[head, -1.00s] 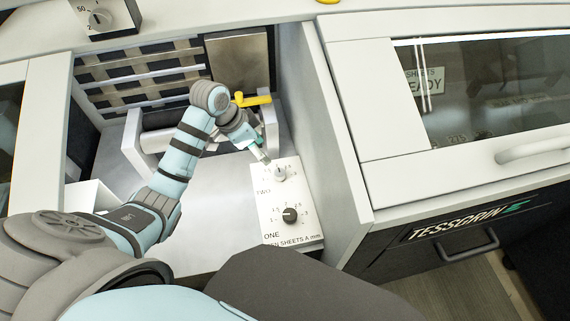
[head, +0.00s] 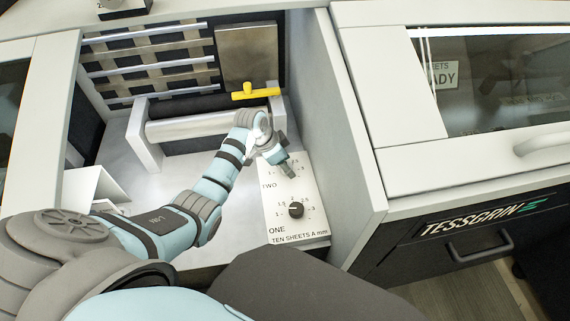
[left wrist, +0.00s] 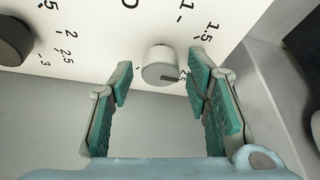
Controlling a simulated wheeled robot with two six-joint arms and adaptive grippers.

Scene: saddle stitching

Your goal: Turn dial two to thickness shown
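Dial two is a pale knob (left wrist: 157,62) with a dark pointer mark at its lower right in the left wrist view. The scale mark by the pointer is partly hidden and I cannot read it for sure. My left gripper (head: 287,169) is open over the upper part of the white dial panel (head: 285,237) and covers dial two in the head view. In the wrist view its teal fingers stand on both sides of the knob, apart from it. Dial one is a black knob (head: 296,210) below. My right gripper is out of view.
A tall grey side wall (head: 345,130) stands just right of the panel. A yellow handle (head: 256,93) and a roller (head: 200,126) lie behind my left arm.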

